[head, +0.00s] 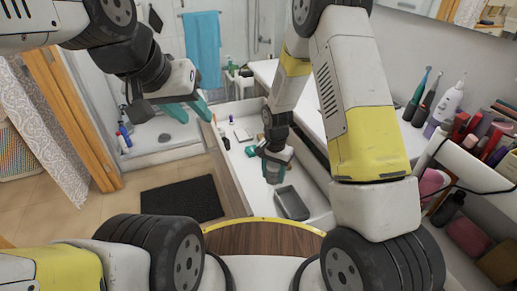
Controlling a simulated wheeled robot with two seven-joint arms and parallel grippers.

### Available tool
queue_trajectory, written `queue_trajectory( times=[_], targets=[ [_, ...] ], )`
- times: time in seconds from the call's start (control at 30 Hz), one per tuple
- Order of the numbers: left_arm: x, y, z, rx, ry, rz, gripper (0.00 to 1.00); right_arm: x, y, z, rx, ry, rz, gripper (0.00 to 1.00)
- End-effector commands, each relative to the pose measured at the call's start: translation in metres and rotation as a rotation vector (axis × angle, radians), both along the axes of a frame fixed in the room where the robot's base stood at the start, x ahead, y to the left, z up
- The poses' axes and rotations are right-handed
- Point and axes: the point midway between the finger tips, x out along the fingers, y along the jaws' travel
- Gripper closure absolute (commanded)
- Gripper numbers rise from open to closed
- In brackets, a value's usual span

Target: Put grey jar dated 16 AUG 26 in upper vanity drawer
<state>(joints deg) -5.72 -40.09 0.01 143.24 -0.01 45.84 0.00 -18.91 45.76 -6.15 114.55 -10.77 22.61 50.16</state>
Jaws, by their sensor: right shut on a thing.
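My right gripper (273,160) points down over the open white vanity drawer (222,160). It is shut on a small grey jar (272,175), which hangs below the fingers. The date on the jar is too small to read. I cannot tell how far the jar's base is from the drawer floor. My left gripper (197,106) has teal fingers spread apart, open and empty, left of the drawer near the shower tray.
A dark grey dish (292,203) and several small items lie in the drawer. A crowded cart (465,175) of cosmetics stands at the right. A white counter (310,115) borders the drawer. A black mat (182,199) lies on the floor.

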Motion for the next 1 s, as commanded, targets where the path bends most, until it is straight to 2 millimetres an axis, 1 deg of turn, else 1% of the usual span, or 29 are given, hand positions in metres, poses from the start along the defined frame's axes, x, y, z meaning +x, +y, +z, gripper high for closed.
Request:
queue_trajectory(
  times=[0.03,0.1,0.23,0.27,0.37,0.6,0.7,0.83,1.0],
  targets=[
    [0.000,0.000,0.000,0.000,0.000,0.000,0.64,-0.003,0.011,-0.011,-0.004,0.003,-0.033,0.98],
    [0.000,0.000,0.000,0.000,0.000,0.000,0.64,-0.005,0.022,-0.020,-0.006,0.001,-0.083,0.98],
    [0.000,0.000,0.000,0.000,0.000,0.000,0.64,-0.007,0.033,-0.033,-0.007,-0.001,-0.134,0.98],
    [0.000,0.000,0.000,0.000,0.000,0.000,0.64,-0.007,0.033,-0.037,-0.007,-0.001,-0.140,0.98],
    [0.000,0.000,0.000,0.000,0.000,0.000,0.64,-0.008,0.034,-0.056,-0.008,0.001,-0.145,0.98],
    [0.000,0.000,0.000,0.000,0.000,0.000,0.64,-0.009,0.034,-0.120,-0.008,0.002,-0.144,0.98],
    [0.000,0.000,0.000,0.000,0.000,0.000,0.64,-0.008,0.034,-0.144,-0.007,0.001,-0.143,0.98],
    [0.000,0.000,0.000,0.000,0.000,0.000,0.64,-0.008,0.034,-0.163,-0.007,-0.001,-0.143,0.98],
    [0.000,0.000,0.000,0.000,0.000,0.000,0.64,-0.007,0.034,-0.174,-0.006,-0.002,-0.142,0.98]
  ],
)
